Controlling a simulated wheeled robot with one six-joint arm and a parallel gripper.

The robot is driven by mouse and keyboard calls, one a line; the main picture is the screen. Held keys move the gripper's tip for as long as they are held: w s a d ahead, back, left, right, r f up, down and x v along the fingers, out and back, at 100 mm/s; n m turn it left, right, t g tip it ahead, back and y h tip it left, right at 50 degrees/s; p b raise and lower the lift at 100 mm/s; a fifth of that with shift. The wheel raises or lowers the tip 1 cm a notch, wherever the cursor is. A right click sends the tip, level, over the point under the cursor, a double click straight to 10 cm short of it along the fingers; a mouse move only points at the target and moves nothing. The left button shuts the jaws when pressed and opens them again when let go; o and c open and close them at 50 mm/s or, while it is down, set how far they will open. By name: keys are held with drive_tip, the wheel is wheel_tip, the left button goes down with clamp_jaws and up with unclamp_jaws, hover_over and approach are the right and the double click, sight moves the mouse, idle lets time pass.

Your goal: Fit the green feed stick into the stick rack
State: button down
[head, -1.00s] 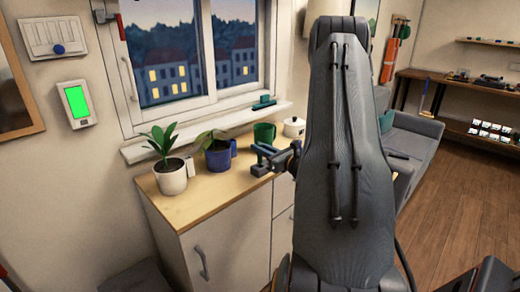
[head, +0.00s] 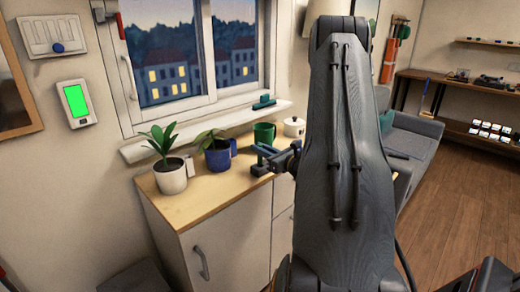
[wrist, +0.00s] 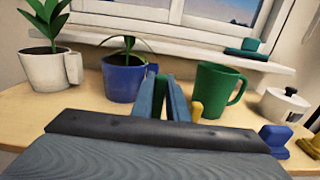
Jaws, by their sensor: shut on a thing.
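My gripper (wrist: 161,82) is in the middle of the wrist view, its blue-grey fingers pointing away over the counter. A narrow dark green piece (wrist: 152,78) shows between the fingers, and my gripper is shut on it. It looks like the green feed stick, mostly hidden by the fingers. In the head view my gripper (head: 264,158) is above the counter, in front of the green mug (head: 264,133). I cannot pick out the stick rack for sure. A dark teal stand (wrist: 245,47) is on the window sill, well apart from my gripper.
The wooden counter (head: 200,199) holds a white plant pot (wrist: 42,72), a blue plant pot (wrist: 122,84) and a lidded white pot (wrist: 284,105). A yellow piece (wrist: 197,110) stands right of the fingers. A blue piece (wrist: 276,137) is at the right. The front left counter is clear.

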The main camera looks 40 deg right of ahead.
sight(261, 164)
drive_tip(key=shift+f+b, duration=1.35)
drive_tip(key=shift+f, duration=0.5)
drive_tip(key=c, duration=1.7)
unclamp_jaws()
drive_tip(key=shift+o, duration=0.2)
drive_tip(key=shift+s, duration=0.15)
drive_tip(key=s+b, duration=0.1)
drive_tip(key=s, duration=0.6)
drive_tip(key=shift+s+d, duration=0.25)
drive_tip(key=shift+d, duration=0.05)
drive_tip(key=shift+a, duration=0.1)
